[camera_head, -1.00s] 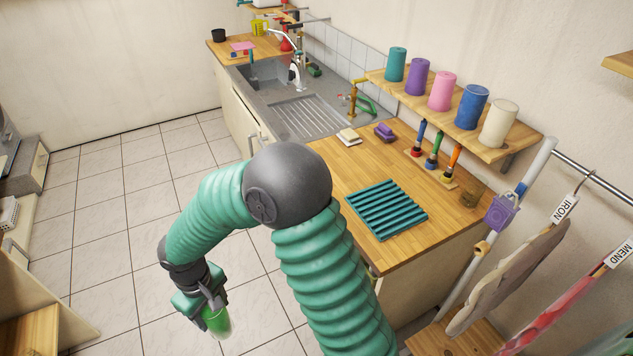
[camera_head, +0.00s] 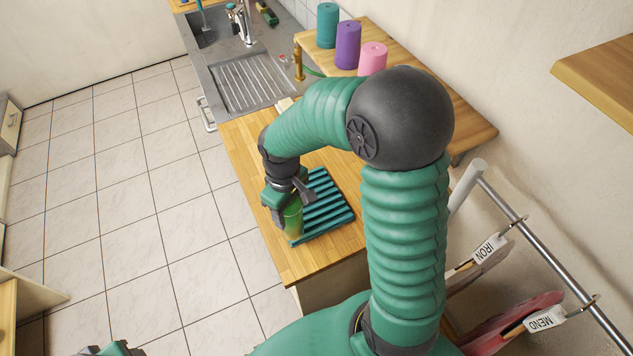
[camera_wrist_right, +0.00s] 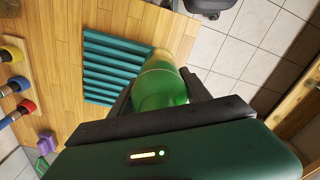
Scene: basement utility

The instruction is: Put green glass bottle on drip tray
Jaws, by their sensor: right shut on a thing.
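The green glass bottle (camera_head: 292,220) is held in my right gripper (camera_head: 288,205), which is shut on it. In the right wrist view the bottle (camera_wrist_right: 160,84) sits between the two dark fingers (camera_wrist_right: 160,98). The teal ribbed drip tray (camera_head: 322,212) lies on the wooden counter; it also shows in the right wrist view (camera_wrist_right: 100,66). In the head view the bottle overlaps the tray's left edge; whether it touches the tray I cannot tell. My left gripper (camera_head: 112,349) shows only as a small part at the bottom edge, its fingers unclear.
The wooden counter (camera_head: 270,240) has bare room around the tray. A sink with a metal drainer (camera_head: 245,82) lies behind. A shelf with teal, purple and pink rolls (camera_head: 347,45) is on the wall. Tagged hanging items (camera_head: 500,270) are at the right.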

